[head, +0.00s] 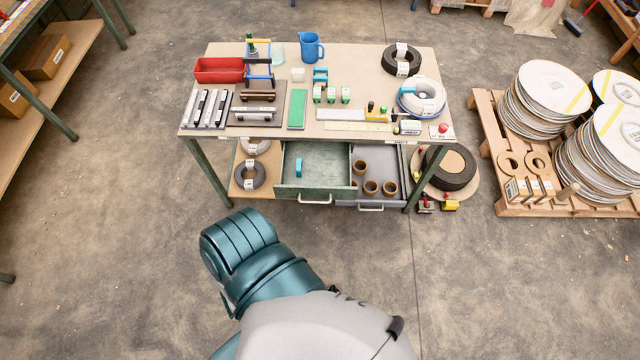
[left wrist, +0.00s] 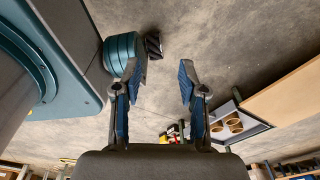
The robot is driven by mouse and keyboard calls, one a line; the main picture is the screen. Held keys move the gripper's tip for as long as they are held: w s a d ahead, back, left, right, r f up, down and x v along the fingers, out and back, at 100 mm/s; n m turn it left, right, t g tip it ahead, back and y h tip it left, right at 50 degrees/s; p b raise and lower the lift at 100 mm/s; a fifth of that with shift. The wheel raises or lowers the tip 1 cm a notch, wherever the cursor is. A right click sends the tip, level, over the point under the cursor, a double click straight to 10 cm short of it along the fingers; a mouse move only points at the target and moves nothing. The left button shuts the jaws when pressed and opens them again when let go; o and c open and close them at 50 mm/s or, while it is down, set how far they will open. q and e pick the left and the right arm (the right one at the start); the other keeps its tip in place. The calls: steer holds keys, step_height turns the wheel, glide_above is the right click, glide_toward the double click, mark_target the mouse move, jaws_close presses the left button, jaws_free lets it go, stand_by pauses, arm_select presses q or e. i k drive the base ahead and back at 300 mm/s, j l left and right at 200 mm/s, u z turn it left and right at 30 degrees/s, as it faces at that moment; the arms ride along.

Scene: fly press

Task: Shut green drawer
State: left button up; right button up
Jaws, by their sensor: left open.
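The green drawer (head: 325,170) stands pulled out under the left-middle of the workbench in the head view. Its front with a pale handle (head: 315,200) faces me, and a small blue item (head: 298,168) lies inside. My left gripper (left wrist: 166,75) is open and empty in the left wrist view, with bare floor behind its fingers. It does not touch the drawer. In the head view only a teal and grey arm part of mine shows, in front of the bench; no fingers are visible. My right gripper is not visible.
A grey drawer (head: 378,162) with brown cups, right beside the green one, is also open; it shows in the left wrist view (left wrist: 250,125). The workbench top (head: 350,60) carries tools and a red bin (head: 219,71). Cable reels on a pallet (head: 487,135) stand right. Floor before the bench is clear.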

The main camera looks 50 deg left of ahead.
mark_target(326, 173)
steer(key=u, duration=1.7)
